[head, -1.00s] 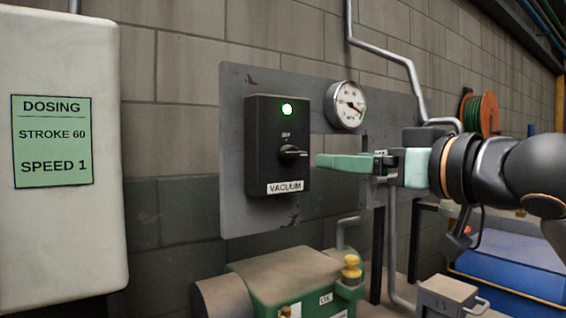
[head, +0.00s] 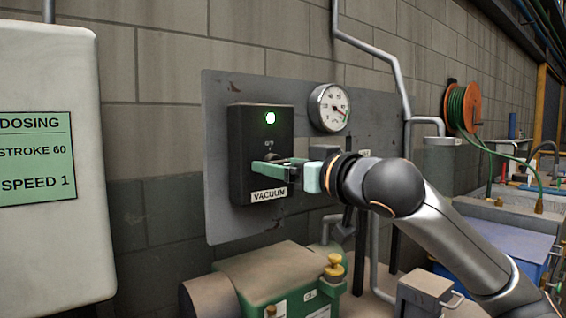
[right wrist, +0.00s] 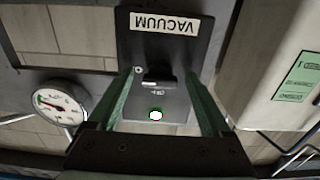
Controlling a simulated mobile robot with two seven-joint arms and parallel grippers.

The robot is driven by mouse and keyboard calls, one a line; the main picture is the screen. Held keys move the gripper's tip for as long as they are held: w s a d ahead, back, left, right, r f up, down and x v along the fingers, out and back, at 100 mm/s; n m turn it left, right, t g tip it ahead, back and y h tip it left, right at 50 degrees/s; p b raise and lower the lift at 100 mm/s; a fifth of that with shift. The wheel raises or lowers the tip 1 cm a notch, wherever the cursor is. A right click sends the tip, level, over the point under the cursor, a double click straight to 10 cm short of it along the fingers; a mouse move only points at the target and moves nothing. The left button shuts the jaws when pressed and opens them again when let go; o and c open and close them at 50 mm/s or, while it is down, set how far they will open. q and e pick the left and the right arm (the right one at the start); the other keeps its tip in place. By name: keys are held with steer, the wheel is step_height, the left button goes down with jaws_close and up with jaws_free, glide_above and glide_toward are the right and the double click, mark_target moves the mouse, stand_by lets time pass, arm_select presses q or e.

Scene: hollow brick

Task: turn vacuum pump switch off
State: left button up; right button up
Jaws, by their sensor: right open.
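The right wrist view shows the box upside down, with the knob (right wrist: 158,82) between the two green fingers and the lamp (right wrist: 155,114) lit. The right gripper is open, its fingers on either side of the knob with gaps showing. I cannot tell how deep they reach. My left gripper is not in view.
A pressure gauge (head: 330,107) is mounted right of the box. The pale DOSING cabinet (head: 50,245) stands at the left. A green pump (head: 275,275) with a yellow cap sits below the box. Pipes (head: 395,60) run up the wall on the right.

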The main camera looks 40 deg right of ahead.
steer(key=shift+c, duration=0.3)
jaws_close()
stand_by(0.3)
